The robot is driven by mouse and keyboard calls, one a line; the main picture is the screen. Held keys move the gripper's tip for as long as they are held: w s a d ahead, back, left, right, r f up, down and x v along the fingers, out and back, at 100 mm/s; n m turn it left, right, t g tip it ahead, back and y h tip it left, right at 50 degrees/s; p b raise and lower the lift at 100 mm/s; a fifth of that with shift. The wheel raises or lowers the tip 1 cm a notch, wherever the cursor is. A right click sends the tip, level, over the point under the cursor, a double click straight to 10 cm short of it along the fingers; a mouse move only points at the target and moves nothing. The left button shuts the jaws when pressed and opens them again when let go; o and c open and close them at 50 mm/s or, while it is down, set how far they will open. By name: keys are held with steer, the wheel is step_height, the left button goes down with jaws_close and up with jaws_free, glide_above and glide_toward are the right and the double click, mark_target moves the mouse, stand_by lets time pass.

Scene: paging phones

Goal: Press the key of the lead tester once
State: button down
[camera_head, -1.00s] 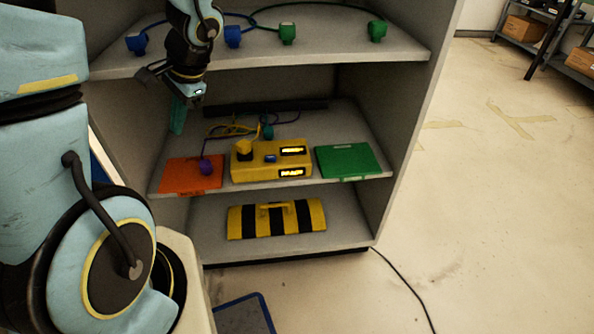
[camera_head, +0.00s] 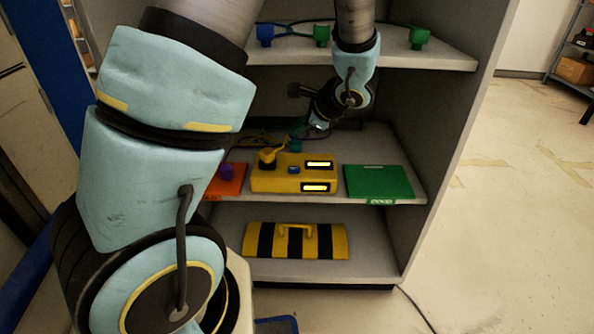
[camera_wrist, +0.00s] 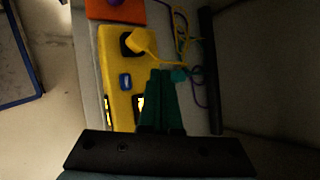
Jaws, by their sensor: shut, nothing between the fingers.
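The lead tester is a yellow box (camera_head: 262,186) on the middle shelf, with two lit displays on its right side. Its blue key (camera_head: 293,170) is in the middle of its top. In the wrist view the tester (camera_wrist: 113,52) lies left of my fingers, and the blue key (camera_wrist: 125,81) shows unobstructed. My gripper (camera_wrist: 162,72) is shut and empty, its teal fingers beside the tester's display end and partly covering a display. In the head view my gripper (camera_head: 303,130) is above and behind the tester, apart from the key. A yellow plug (camera_head: 267,157) sits at the tester's left end.
An orange pad (camera_head: 238,180) with a purple plug (camera_head: 227,172) is left of the tester; a green pad (camera_head: 378,182) is right. A teal plug (camera_wrist: 180,74) and loose cables lie behind. The upper shelf (camera_head: 445,55) overhangs. A striped case (camera_head: 296,241) sits below.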

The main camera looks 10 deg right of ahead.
mark_target(297, 170)
step_height(297, 170, down, 9)
steer(key=b, duration=0.7)
stand_by(2.1)
steer(key=shift+f+b, duration=0.3)
steer(key=shift+b, duration=0.25)
steer(key=shift+f+b, duration=0.5)
stand_by(0.4)
steer(key=shift+r, duration=0.1)
steer(key=shift+r+p, duration=0.65)
steer(key=shift+r, duration=0.2)
steer(key=shift+r+p, duration=1.9)
steer(key=shift+r, duration=0.6)
